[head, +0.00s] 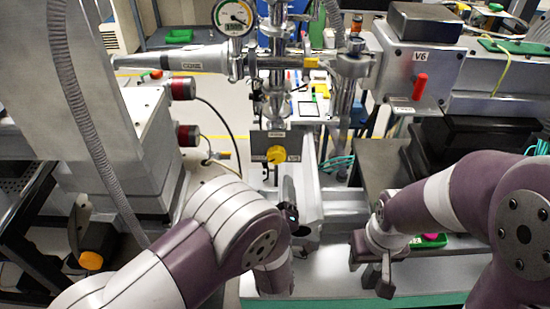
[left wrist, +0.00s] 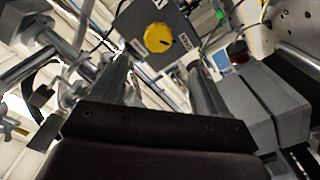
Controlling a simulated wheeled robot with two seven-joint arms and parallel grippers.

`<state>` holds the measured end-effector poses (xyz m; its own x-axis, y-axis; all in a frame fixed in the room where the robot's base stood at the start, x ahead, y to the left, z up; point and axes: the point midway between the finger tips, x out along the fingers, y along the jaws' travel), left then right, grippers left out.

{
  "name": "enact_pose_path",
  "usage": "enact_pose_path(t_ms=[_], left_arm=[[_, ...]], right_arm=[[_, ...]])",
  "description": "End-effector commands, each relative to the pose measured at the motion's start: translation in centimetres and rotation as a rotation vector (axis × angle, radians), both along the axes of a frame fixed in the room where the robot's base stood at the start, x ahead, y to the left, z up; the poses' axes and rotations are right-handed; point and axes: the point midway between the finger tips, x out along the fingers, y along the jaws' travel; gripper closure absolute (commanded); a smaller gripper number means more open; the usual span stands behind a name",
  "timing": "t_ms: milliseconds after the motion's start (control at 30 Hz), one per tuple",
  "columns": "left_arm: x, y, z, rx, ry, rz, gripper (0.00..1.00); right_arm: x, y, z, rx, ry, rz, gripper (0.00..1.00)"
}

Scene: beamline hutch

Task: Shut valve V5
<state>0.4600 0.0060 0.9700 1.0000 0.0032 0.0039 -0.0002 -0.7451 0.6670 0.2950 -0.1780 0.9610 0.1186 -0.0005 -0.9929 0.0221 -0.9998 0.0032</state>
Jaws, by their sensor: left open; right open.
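A round yellow knob (head: 276,154) sits on a grey box on the beamline, below the gauge. I cannot read a V5 label on it. In the left wrist view the yellow knob (left wrist: 158,38) shows a dark mark on its face and lies beyond my left gripper (left wrist: 158,65), between and above its two fingers. The left gripper is open, empty and apart from the knob. In the head view my left wrist mostly hides its fingers. My right gripper (head: 372,268) is open and empty, pointing down at lower right.
A box labelled V6 (head: 418,57) with a red handle (head: 420,86) stands at upper right. A dial gauge (head: 233,17) stands above the pipe. An orange knob (head: 91,260) is at lower left. A ribbed hose (head: 85,110) hangs at left.

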Motion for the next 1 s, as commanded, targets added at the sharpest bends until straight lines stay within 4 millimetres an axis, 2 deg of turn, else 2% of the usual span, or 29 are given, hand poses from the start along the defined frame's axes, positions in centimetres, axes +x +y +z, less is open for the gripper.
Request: enact_pose_path(t_ms=[300, 433, 600, 833, 867, 1000], left_arm=[[7.7, 0.1, 0.2, 0.002, 0.002, 0.001, 0.24], [10.2, 0.0, 0.1, 0.003, 0.001, -0.001, 0.24], [11.6, 0.0, 0.0, 0.004, 0.002, -0.003, 0.24], [11.8, 0.0, 0.0, 0.004, 0.002, -0.003, 0.24], [11.8, 0.0, 0.0, 0.004, 0.002, -0.003, 0.28], [11.8, 0.0, 0.0, 0.005, 0.003, -0.003, 0.73]], right_arm=[[0.0, 0.0, 1.2, 0.000, 0.000, 0.000, 0.57], [0.0, 0.0, 1.4, 0.000, 0.000, 0.000, 0.57], [0.0, 0.0, 1.6, 0.000, 0.000, 0.000, 0.57], [0.0, 0.0, 1.5, 0.000, 0.000, 0.000, 0.57], [0.0, 0.0, 1.5, 0.000, 0.000, 0.000, 0.57], [0.0, 0.0, 1.5, 0.000, 0.000, 0.000, 0.57]])
